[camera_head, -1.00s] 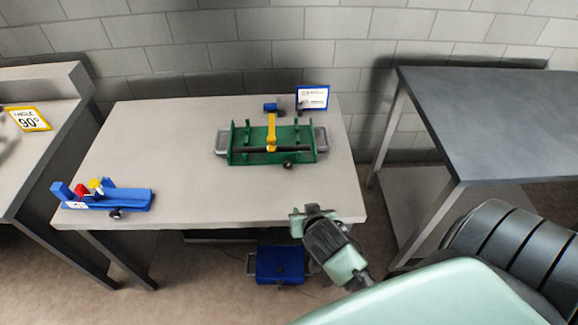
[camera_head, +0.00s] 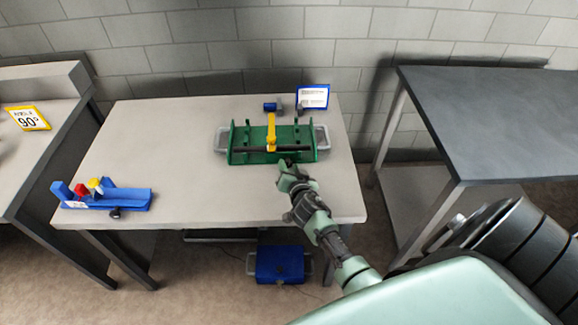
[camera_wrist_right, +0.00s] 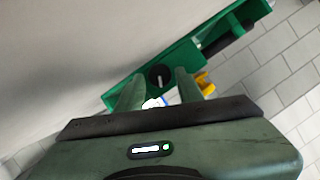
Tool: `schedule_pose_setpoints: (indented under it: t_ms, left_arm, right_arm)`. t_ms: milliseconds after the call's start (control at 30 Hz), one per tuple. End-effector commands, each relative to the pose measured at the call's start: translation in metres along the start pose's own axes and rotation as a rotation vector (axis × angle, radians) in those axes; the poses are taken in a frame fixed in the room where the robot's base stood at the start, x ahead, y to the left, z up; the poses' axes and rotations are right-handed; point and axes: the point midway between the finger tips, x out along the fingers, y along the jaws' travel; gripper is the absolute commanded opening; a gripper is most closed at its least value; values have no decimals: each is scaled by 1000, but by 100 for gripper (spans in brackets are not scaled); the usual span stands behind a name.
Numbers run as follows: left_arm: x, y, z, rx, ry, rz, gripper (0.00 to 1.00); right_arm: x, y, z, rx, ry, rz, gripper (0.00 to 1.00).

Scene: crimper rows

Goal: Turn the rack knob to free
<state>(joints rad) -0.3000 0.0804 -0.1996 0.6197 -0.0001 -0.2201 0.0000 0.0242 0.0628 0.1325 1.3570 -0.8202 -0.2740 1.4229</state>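The green rack (camera_head: 240,157) lies on the light table, with a dark bar along it and a yellow lever (camera_head: 271,130) across its middle. The black rack knob (camera_wrist_right: 159,76) is on its front face; in the head view my gripper mostly covers it. My right gripper (camera_head: 287,168) is at the rack's front right side. In the wrist view its two fingers (camera_wrist_right: 158,88) are apart, with the knob showing between their tips. I cannot tell whether they touch it. My left gripper is not in view.
A blue fixture (camera_head: 130,198) with red and yellow parts sits at the table's front left. A blue case (camera_head: 280,262) is on the floor.

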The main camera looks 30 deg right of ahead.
Motion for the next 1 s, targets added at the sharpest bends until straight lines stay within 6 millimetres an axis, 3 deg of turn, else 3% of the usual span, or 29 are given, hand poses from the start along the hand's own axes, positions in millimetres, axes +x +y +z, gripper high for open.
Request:
schedule_pose_setpoints:
  t_ms: [133, 400, 433, 567, 767, 1000]
  left_arm:
    - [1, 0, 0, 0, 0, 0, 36]
    - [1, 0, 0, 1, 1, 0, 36]
    - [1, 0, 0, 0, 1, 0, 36]
    - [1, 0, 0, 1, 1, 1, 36]
    - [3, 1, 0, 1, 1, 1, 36]
    - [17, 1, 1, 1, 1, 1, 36]
  right_arm:
    - [11, 0, 0, 0, -1, 1, 37]
    - [13, 0, 0, 0, -1, 1, 37]
    - [13, 0, 0, 0, -1, 1, 34]
    - [13, 0, 0, 0, -1, 1, 0]
    - [13, 0, 0, -21, 1, 10, 0]
    - [14, -2, 4, -212, 1, 90, 0]
